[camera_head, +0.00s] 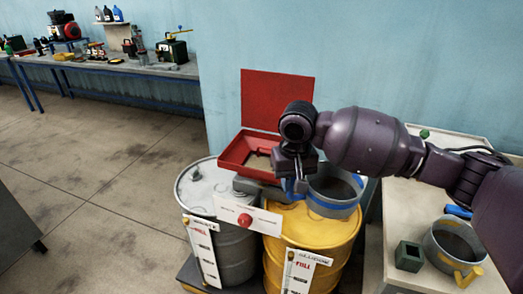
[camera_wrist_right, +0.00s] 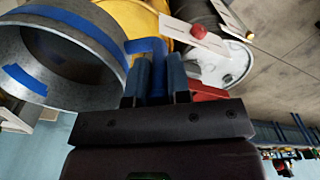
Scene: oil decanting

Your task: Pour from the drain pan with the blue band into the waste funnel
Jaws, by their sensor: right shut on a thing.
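The drain pan with the blue band (camera_head: 333,206) is grey and round, and hangs over the yellow drum (camera_head: 308,232). It looks about upright; its inside is dark and I cannot tell the oil level. My right gripper (camera_head: 296,186) is shut on its blue handle, left of the pan. In the right wrist view the fingers (camera_wrist_right: 157,82) clasp the handle, with the pan (camera_wrist_right: 100,55) to the left. The red square waste funnel (camera_head: 236,152) sits over the grey drum, left of the pan, its red lid (camera_head: 277,98) raised behind. My left gripper is not in view.
The grey drum (camera_head: 186,190) stands left of the yellow one, with a white panel and red knob (camera_head: 245,219) in front. A second pan (camera_head: 453,247) with a yellow handle and a small dark green box (camera_head: 408,256) are on the right bench (camera_head: 400,210). A blue wall is behind.

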